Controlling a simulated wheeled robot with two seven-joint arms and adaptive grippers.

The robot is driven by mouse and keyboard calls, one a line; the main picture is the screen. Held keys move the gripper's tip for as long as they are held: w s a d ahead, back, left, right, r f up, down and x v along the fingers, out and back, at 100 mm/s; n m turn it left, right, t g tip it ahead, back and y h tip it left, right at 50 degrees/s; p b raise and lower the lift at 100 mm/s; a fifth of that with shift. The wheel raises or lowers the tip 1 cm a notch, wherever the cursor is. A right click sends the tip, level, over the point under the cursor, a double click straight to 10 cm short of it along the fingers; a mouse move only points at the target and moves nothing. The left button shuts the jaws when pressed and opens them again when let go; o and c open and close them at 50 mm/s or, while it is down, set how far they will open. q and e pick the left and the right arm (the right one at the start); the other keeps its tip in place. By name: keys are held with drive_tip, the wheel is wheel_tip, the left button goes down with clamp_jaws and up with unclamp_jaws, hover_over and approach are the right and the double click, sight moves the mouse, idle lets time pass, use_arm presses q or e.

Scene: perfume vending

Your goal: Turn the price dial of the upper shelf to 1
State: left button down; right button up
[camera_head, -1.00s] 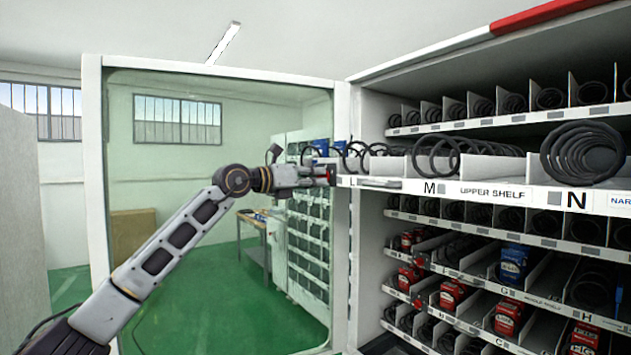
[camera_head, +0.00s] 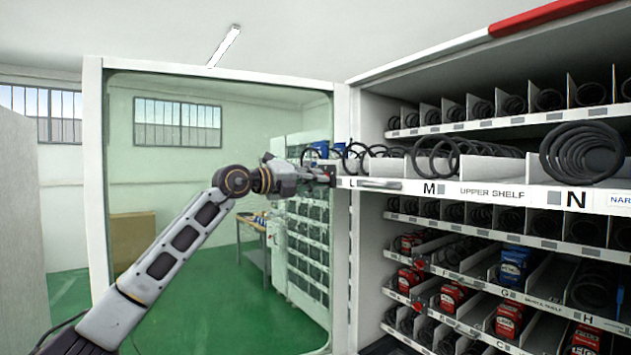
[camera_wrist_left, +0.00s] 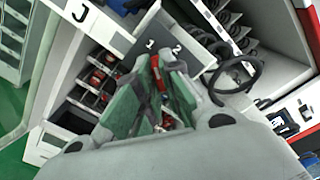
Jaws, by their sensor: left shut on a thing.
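The upper shelf (camera_head: 540,194) juts out of the vending machine, its white front strip marked L, M, UPPER SHELF and N. My left gripper (camera_head: 326,174) is at the left end of this strip, by the letter L. In the left wrist view its green-padded fingers (camera_wrist_left: 157,68) are shut on a small red price dial (camera_wrist_left: 156,76). My right gripper is not in view.
Black spiral coils (camera_head: 585,150) stand on the upper shelf. Lower shelves hold red boxes (camera_head: 452,297) and a blue box (camera_head: 514,265). The open glass door (camera_head: 93,200) stands left of the machine, behind my left arm.

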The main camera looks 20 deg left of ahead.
use_arm(q)
drive_tip(key=shift+a+r+n, duration=0.1)
drive_tip(key=shift+r+n, duration=0.05)
drive_tip(key=shift+n, duration=0.15)
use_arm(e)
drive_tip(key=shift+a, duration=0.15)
use_arm(q)
drive_tip(key=c, duration=1.6)
unclamp_jaws()
drive_tip(key=shift+o, duration=0.2)
drive_tip(key=v, duration=1.2)
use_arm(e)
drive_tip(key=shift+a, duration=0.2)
